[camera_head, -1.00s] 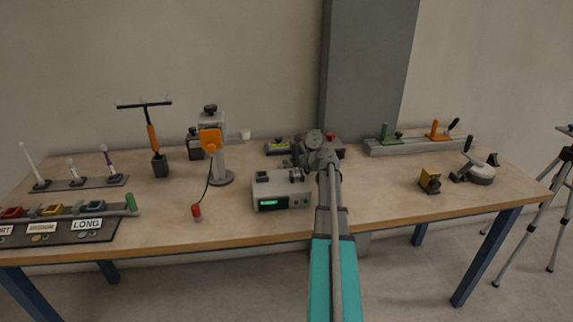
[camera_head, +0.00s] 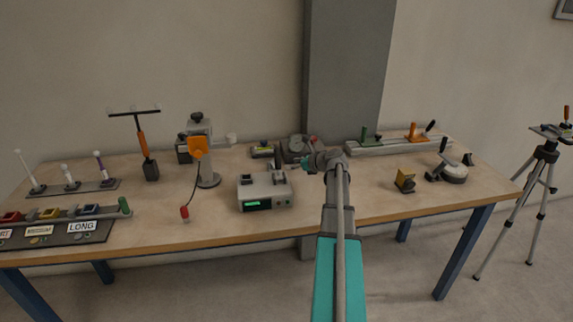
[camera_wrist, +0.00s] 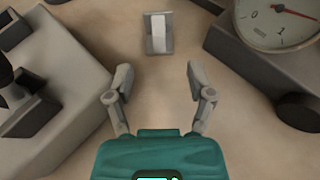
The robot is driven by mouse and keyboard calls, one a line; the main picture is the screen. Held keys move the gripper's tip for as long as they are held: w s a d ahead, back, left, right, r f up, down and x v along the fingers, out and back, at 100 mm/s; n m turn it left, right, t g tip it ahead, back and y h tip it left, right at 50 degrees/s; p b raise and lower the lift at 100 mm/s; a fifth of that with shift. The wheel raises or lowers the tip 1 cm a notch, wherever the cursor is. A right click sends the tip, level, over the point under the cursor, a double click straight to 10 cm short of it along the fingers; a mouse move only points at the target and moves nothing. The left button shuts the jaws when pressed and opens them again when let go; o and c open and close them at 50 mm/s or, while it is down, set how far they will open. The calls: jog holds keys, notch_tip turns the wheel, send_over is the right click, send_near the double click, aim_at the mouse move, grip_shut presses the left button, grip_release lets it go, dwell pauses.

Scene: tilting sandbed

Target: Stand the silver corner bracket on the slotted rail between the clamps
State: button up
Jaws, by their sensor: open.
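The silver corner bracket (camera_wrist: 158,33) sits on the bench top in the wrist view, a small grey piece with a pale face, ahead of my fingertips. I cannot make it out in the head view. My gripper (camera_wrist: 159,80) is open and empty, its two fingers apart, with the bracket beyond the gap and roughly centred on it. In the head view my gripper (camera_head: 312,162) is above the middle of the bench. The slotted rail (camera_head: 398,146) lies at the back right, with a green clamp (camera_head: 364,135) and an orange clamp (camera_head: 413,132) on it.
A grey box with a green display (camera_head: 265,190) stands left of my gripper. A dial gauge with a red needle (camera_wrist: 278,20) is close on the right in the wrist view. A yellow-and-black block (camera_head: 405,181) and a round grey device (camera_head: 453,173) sit toward the right.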

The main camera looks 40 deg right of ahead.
jog(key=shift+s+d+r, duration=0.15)
jog(key=shift+s, duration=0.3)
jog(key=shift+w, duration=0.1)
jog(key=shift+c, duration=0.2)
